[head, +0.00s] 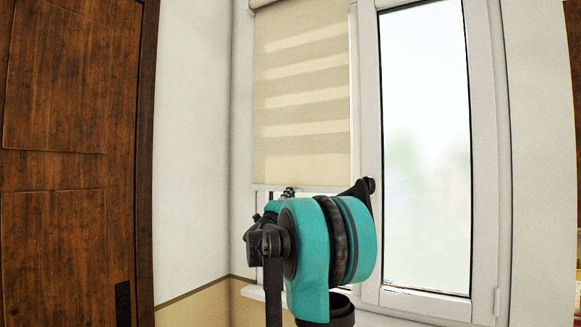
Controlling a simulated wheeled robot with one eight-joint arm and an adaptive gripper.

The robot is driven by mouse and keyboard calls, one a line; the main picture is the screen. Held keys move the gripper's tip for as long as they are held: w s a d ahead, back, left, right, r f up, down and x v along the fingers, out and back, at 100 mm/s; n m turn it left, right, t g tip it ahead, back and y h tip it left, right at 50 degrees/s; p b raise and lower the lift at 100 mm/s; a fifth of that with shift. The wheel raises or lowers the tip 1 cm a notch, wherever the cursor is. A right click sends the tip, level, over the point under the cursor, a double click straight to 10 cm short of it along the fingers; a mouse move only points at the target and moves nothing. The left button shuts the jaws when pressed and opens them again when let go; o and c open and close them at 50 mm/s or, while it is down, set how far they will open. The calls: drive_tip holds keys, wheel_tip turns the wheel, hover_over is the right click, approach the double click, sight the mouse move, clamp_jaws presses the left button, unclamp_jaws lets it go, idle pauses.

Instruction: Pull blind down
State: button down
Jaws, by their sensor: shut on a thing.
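The cream striped roller blind (301,145) hangs over the left window pane. Its pale bottom bar (325,189) is a little above the middle of my arm. My gripper (289,192) shows only as a small dark part at the bar's lower edge, left of the blind's middle. It is shut on the blind's bottom bar. My teal and black arm stands in front and hides most of the gripper and the window below the blind.
The right window pane (428,150) in its white frame (367,120) is uncovered. A brown wooden door (70,150) stands at the left. A white wall (195,140) lies between the door and the window.

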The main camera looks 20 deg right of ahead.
wheel_tip(320, 180, down, 30)
drive_tip(key=shift+f, duration=0.2)
drive_tip(key=c, duration=2)
unclamp_jaws()
drive_tip(key=v, duration=0.7)
drive_tip(key=shift+a, duration=0.2)
